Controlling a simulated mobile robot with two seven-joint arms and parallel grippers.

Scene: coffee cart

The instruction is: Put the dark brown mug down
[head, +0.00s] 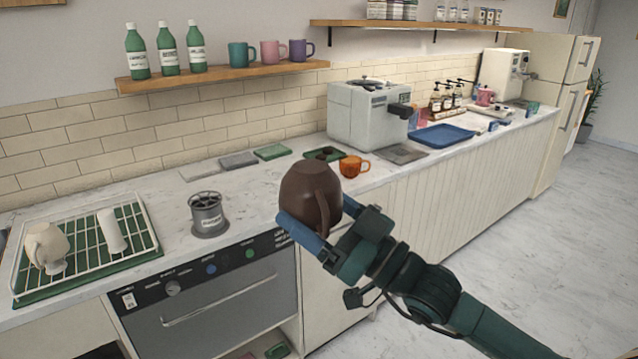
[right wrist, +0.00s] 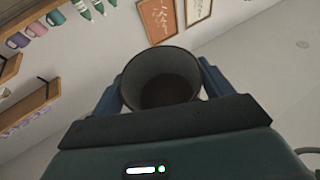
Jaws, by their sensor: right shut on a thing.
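The dark brown mug (head: 308,192) is held in my right gripper (head: 322,225) above the front edge of the counter (head: 262,205). It is turned over in the head view, with its rounded base up and its handle toward the camera. The blue fingers are shut on it from both sides. In the right wrist view the mug (right wrist: 162,80) shows its open mouth facing the camera, between the two fingers of the right gripper (right wrist: 162,92). The mug looks empty. My left gripper is not in view.
A grey metal canister (head: 208,215) stands left of the mug. A drying rack (head: 140,245) with a cream mug (head: 47,247) is at far left. An orange cup (head: 352,166) and a grey machine (head: 365,115) stand behind right. Bare counter lies between canister and mug.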

